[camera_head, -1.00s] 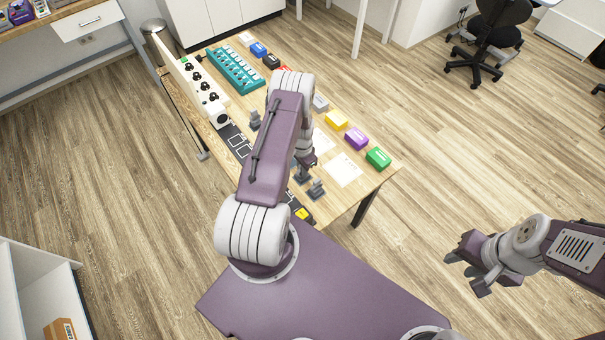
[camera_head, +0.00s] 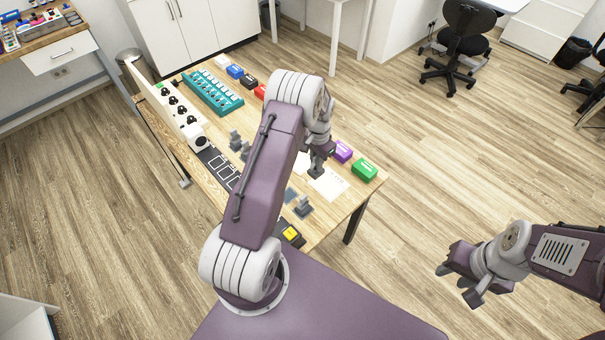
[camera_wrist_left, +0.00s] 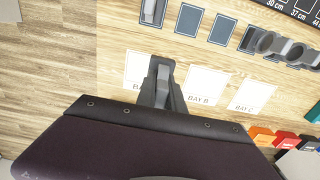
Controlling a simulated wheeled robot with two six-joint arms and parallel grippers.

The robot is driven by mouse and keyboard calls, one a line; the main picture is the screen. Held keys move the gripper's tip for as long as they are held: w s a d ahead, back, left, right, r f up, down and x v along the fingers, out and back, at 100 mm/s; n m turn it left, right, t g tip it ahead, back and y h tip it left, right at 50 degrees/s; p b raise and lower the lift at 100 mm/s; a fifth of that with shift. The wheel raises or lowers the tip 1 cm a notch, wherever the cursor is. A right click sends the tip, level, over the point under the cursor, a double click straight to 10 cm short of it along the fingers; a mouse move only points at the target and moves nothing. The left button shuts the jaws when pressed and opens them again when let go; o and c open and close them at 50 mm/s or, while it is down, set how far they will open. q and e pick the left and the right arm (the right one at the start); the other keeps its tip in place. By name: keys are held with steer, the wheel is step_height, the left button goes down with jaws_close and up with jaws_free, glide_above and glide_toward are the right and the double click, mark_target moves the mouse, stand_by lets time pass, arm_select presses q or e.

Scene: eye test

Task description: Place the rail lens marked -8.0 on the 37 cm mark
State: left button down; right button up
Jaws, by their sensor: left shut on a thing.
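My left gripper (camera_head: 317,172) is over the right part of the table, above the white cards. In the left wrist view its jaws (camera_wrist_left: 160,84) are shut on a small grey thing, over the Bay A card (camera_wrist_left: 136,70). The thing is mostly hidden, and no marking on it can be read. Grey rail lenses (camera_head: 303,206) stand on the table; two with round rings (camera_wrist_left: 294,53) show in the left wrist view, their markings unreadable. The black rail strip (camera_head: 219,167) has a 37 cm mark (camera_wrist_left: 302,11). My right gripper (camera_head: 460,282) is open and empty, over the floor.
Cards for Bay B (camera_wrist_left: 202,86) and Bay C (camera_wrist_left: 250,94) lie beside Bay A. Dark empty pads (camera_wrist_left: 189,20) lie between cards and rail. Coloured boxes, including a green one (camera_head: 364,169), line the far edge. A teal rack (camera_head: 214,92) and white knobbed panel (camera_head: 178,108) stand farther left.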

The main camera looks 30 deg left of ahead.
arm_select(q)
steer(key=shift+w+d+r, duration=0.3)
steer(key=shift+w+r, duration=0.05)
